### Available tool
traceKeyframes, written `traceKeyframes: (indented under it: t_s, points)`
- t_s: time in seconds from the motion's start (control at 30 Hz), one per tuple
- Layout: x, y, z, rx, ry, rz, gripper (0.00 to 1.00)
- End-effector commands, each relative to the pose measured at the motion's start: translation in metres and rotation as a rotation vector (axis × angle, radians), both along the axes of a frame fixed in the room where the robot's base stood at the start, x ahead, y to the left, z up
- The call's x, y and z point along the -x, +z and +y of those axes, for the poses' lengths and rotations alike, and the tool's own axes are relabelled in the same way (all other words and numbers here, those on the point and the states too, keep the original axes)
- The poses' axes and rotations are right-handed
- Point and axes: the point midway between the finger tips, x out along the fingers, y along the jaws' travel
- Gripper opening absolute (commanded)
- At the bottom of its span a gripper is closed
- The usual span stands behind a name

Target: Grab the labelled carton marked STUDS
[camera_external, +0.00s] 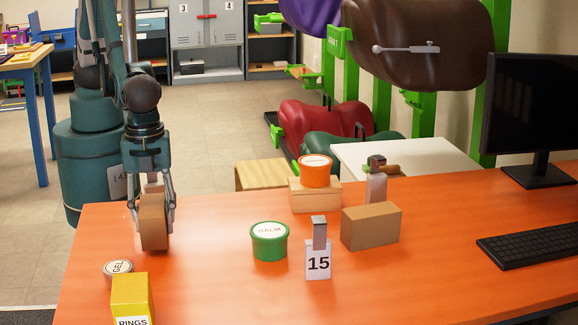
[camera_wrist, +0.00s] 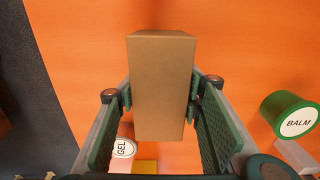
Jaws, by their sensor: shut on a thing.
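A plain brown carton (camera_external: 153,222) is between the fingers of my gripper (camera_external: 152,205) at the left end of the orange table. In the wrist view the same carton (camera_wrist: 162,75) fills the space between the pads of my gripper (camera_wrist: 160,98), which is shut on it. No STUDS label shows on its visible faces. I cannot tell whether its underside touches the table. A second brown carton (camera_external: 371,226) stands to the right on the table, also without a readable label.
Near my gripper are a GEL tub (camera_external: 118,269) and a yellow RINGS box (camera_external: 132,296). A keyboard (camera_external: 535,245) is at right.

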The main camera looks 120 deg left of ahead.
Motion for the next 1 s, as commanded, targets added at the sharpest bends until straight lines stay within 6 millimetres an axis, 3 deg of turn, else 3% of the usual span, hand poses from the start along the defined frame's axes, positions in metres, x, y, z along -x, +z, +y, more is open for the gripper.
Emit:
traceKeyframes:
  t_s: [0.5,1.0]
  points:
    - [0.000,0.066,0.000,0.000,0.000,0.000,0.21]
    - [0.000,0.077,0.000,0.000,0.000,0.000,0.21]
